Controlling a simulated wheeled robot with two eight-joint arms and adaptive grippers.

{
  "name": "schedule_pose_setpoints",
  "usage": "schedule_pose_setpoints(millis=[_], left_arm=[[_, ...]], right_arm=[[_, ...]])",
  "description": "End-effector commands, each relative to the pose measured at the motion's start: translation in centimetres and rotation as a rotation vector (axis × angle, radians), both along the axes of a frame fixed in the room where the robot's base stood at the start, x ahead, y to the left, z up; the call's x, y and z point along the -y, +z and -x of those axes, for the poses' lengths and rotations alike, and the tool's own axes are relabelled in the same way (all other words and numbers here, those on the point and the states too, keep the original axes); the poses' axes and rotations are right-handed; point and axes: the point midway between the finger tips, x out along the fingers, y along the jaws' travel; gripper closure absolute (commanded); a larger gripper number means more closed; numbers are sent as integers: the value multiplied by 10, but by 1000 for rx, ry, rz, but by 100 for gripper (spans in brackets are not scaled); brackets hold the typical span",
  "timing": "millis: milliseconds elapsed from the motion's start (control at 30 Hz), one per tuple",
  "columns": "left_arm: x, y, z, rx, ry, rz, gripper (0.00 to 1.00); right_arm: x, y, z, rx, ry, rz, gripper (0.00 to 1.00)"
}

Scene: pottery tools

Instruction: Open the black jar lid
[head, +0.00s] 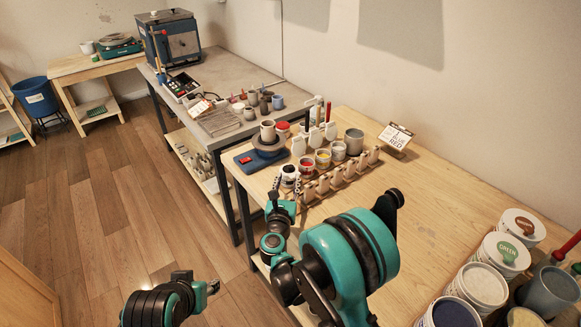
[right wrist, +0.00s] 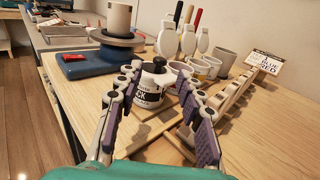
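The black jar (right wrist: 148,98) is a small white jar with a dark label ending in "CK". The jar also shows in the head view (head: 289,174) at the near left of the wooden table. My right gripper (right wrist: 157,74) is open, with its purple-padded fingers spread on either side of the jar near lid height. I cannot tell whether a fingertip touches it. In the head view the right gripper (head: 286,190) is just in front of the jar.
White-headed tools, open paint jars (head: 322,158) and a wooden rack (head: 340,180) stand to the right. Large tubs (head: 480,287) fill the near right corner. The table's middle is clear.

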Motion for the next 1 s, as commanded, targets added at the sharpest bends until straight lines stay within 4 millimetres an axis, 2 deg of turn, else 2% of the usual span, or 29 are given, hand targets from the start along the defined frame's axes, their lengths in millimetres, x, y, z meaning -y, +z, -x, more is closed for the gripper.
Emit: schedule_pose_setpoints(millis=[400,533,800,933,1000], left_arm=[[0,-15,0,0,0,0,60],[0,-16,0,0,0,0,60],[0,-16,0,0,0,0,60],[0,-16,0,0,0,0,60],[0,-16,0,0,0,0,60]], right_arm=[[13,-1,-62,0,1,3,62],[14,0,-70,0,1,4,62],[14,1,-71,0,2,5,62],[14,1,-71,0,2,5,97],[14,1,-71,0,2,5,100]])
